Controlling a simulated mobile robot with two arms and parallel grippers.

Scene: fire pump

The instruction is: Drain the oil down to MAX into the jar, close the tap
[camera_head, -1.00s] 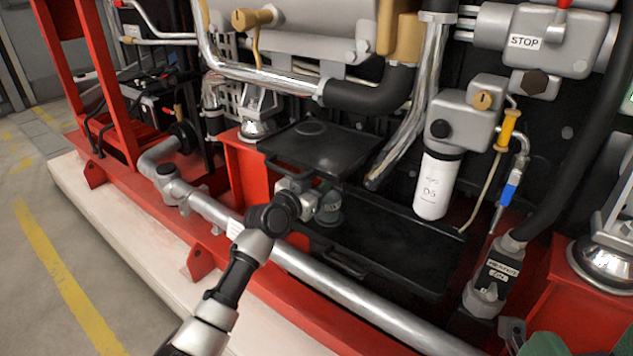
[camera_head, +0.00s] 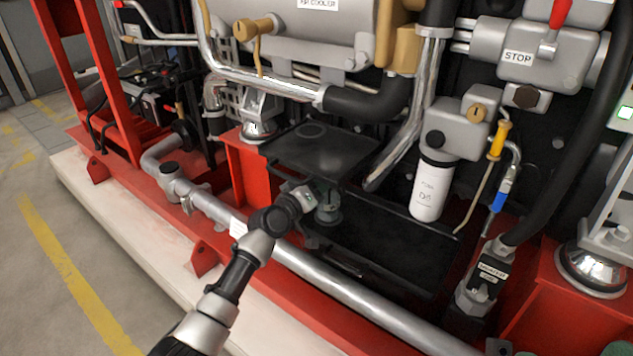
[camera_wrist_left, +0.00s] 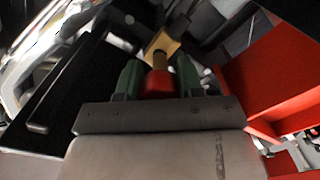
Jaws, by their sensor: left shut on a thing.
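My left gripper (camera_head: 318,194) reaches in under the engine, above the lower black tray (camera_head: 395,250). In the left wrist view its two green fingers (camera_wrist_left: 158,80) are shut on a red handle (camera_wrist_left: 158,84). Brass tap parts (camera_wrist_left: 163,45) show just beyond the handle. In the head view the tap is hidden by the gripper and the upper black plate. A greenish glass jar (camera_head: 328,214) seems to stand on the tray just beyond the gripper, partly hidden. Its oil level cannot be made out. A small green piece at the bottom right edge may belong to my right gripper (camera_head: 614,349).
The upper black plate (camera_head: 318,150) overhangs the gripper. A silver pipe (camera_head: 350,290) runs along the front of the red frame (camera_head: 245,180). A white filter (camera_head: 430,188) and a black hose (camera_head: 560,180) are at the right. Open floor lies at the left.

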